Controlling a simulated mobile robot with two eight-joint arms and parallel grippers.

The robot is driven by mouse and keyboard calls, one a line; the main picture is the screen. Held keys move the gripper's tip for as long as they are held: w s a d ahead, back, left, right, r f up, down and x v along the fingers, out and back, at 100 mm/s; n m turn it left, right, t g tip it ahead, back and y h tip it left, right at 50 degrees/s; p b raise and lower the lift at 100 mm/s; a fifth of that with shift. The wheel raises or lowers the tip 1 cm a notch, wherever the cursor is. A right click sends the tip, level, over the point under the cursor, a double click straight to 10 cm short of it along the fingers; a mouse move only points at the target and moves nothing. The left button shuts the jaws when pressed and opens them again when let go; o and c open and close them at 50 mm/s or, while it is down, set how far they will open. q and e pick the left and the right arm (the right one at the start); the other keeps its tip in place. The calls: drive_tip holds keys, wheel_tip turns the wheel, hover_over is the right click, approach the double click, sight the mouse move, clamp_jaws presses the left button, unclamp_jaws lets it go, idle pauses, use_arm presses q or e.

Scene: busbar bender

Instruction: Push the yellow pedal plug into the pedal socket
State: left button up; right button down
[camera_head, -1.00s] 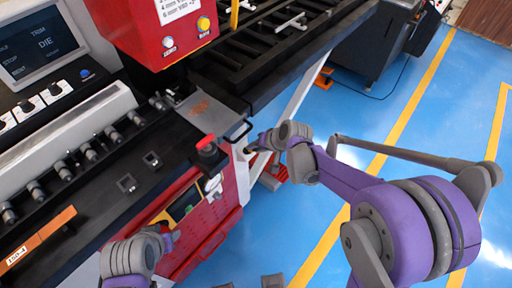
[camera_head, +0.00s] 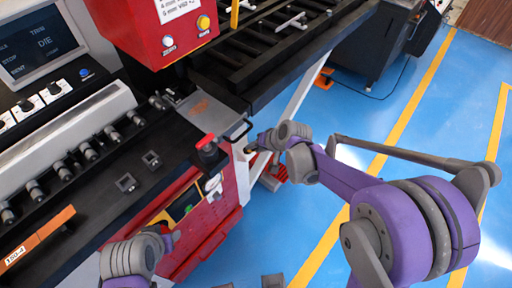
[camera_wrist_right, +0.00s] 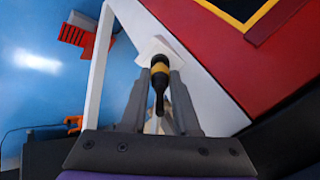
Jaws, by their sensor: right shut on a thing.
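The yellow pedal plug (camera_wrist_right: 159,68) has a yellow band and a black body with a black cable end. In the right wrist view it sits between the fingers of my right gripper (camera_wrist_right: 160,78), which is shut on it. A pale square plate (camera_wrist_right: 150,48) lies just beyond the plug's front end, by the red machine side. The socket opening itself is hidden, and I cannot tell whether the plug is in it. In the head view my right gripper (camera_head: 254,146) is at the machine's right end. My left arm shows at the lower left, but its fingers are not clear.
The red machine front (camera_head: 210,230) and a red emergency button (camera_head: 207,146) are left of my right gripper. A metal handle (camera_head: 241,130) is close above it. A red slotted pedal (camera_wrist_right: 76,33) is on the blue floor. Open floor lies to the right.

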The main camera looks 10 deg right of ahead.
drive_tip(key=shift+b+x, duration=0.6)
drive_tip(key=shift+x, duration=0.4)
drive_tip(key=c, duration=0.6)
unclamp_jaws()
drive_tip(key=shift+r, duration=0.1)
drive_tip(key=p+v, duration=0.1)
drive_tip(key=v, duration=0.9)
drive_tip(key=shift+s+d+r, duration=0.15)
drive_tip(key=shift+s+r, duration=0.05)
